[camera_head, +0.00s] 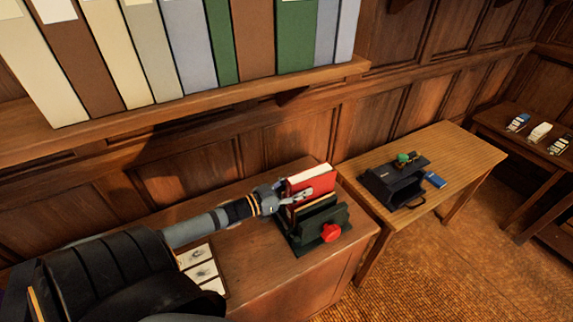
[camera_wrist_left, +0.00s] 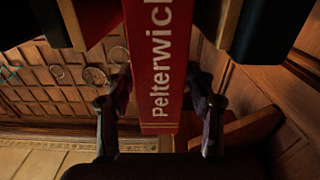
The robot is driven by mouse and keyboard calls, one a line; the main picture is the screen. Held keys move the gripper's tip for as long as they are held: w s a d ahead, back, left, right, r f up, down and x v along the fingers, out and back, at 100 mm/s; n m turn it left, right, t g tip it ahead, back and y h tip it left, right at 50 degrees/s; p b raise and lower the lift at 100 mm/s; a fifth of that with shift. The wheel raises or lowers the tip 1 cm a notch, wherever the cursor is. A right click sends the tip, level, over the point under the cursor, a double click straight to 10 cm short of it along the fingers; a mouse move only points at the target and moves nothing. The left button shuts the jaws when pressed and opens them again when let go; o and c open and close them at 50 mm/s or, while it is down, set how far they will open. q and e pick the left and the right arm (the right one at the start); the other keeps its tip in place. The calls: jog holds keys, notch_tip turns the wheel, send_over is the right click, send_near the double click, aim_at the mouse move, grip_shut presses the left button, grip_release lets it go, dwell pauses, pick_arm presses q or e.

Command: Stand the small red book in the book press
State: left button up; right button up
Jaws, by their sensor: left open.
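The small red book (camera_head: 318,179) stands upright in the book press, at the back of its dark green boards. Its lower part is hidden by the press and my gripper. The book press (camera_head: 335,218) is dark green with a red knob and sits near the cabinet's right end. My left gripper (camera_head: 296,199) is open at the book's spine side. In the left wrist view the red spine (camera_wrist_left: 160,60), lettered "Pelterwick", runs between the two open fingers, with a gap visible on each side. My right gripper is not in view.
Illustrated cards (camera_head: 201,264) lie on the cabinet left of the press. A table (camera_head: 460,150) to the right holds a black box (camera_head: 390,187), a green item (camera_head: 404,158) and a blue book (camera_head: 435,180). A shelf of tall binders (camera_head: 190,105) overhangs the back.

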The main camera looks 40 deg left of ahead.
pick_arm(q)
jog(key=p+v, duration=0.1)
jog(key=v, duration=0.1)
jog(key=p+v, duration=0.1)
jog(key=v, duration=0.1)
jog(key=shift+s+r+p, duration=0.15)
jog(key=shift+r+p, duration=0.15)
jog(key=shift+r, duration=0.1)
jog(key=p, duration=0.2)
send_near(288, 188)
jog(key=shift+w+d+f, duration=0.15)
jog(key=shift+w+d, duration=0.1)
jog(key=shift+w, duration=0.3)
jog(key=shift+w+d+f, duration=0.15)
jog(key=shift+w+d, duration=0.15)
jog(key=shift+w, duration=0.2)
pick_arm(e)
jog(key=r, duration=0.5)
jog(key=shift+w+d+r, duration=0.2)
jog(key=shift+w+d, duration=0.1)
